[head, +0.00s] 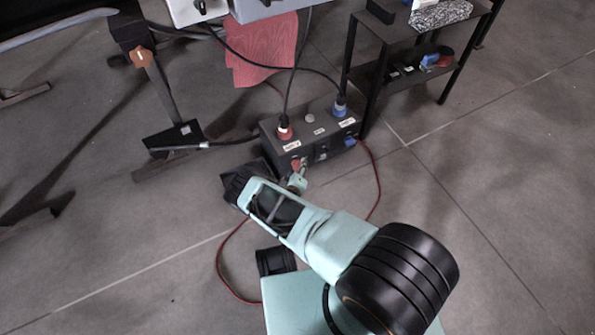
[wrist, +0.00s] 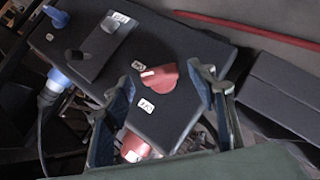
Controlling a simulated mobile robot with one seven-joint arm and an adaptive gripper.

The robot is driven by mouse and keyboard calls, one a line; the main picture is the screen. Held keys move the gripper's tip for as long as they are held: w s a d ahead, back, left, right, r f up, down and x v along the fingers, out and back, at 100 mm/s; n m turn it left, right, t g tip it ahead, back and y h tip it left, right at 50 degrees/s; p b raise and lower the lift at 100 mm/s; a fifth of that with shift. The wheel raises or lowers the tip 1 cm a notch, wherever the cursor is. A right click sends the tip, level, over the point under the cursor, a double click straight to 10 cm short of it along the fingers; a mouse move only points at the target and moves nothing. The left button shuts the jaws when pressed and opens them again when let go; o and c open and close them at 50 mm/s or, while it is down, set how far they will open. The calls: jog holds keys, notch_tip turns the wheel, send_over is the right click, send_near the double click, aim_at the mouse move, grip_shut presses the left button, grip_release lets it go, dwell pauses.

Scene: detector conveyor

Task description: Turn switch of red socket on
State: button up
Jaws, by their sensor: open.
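In the head view my gripper (head: 297,184) is close to the box front.
A blue switch (wrist: 57,17) and a dark covered panel (wrist: 100,48) share the box face. A red cable (head: 378,185) lies on the floor around the box. A black shelf (head: 368,75) stands right behind it. Open floor lies to the right.

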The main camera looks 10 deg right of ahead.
jog(key=shift+x, duration=0.8)
jog(key=shift+c, duration=0.6)
jog(key=c, duration=1)
jog(key=shift+c, duration=0.2)
